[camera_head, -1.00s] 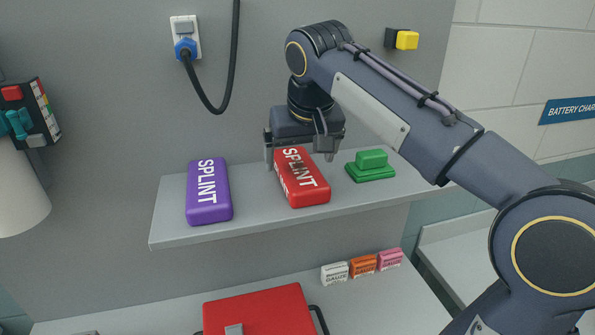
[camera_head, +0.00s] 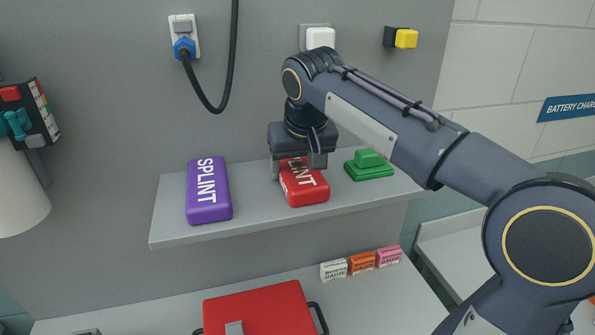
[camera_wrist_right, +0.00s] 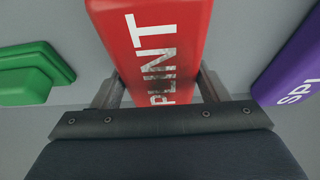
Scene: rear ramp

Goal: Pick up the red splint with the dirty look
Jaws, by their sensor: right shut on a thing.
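The red splint (camera_head: 305,188) is a red block with white SPLINT lettering and grey smudges, on the shelf in the head view. It also fills the middle of the right wrist view (camera_wrist_right: 150,45), with dark smears over its letters. My right gripper (camera_head: 297,172) reaches down over its far part, with one finger on each side. It is shut on the red splint, which still appears to rest on the shelf. The part under the gripper is hidden. My left gripper is not in view.
A purple splint (camera_head: 208,192) lies left on the grey shelf (camera_head: 255,212), and a green stepped block (camera_head: 369,166) lies right. Below are a red case (camera_head: 262,310) and small white (camera_head: 333,270), orange (camera_head: 361,262) and pink (camera_head: 388,256) boxes. A cable hangs from a wall socket (camera_head: 184,35).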

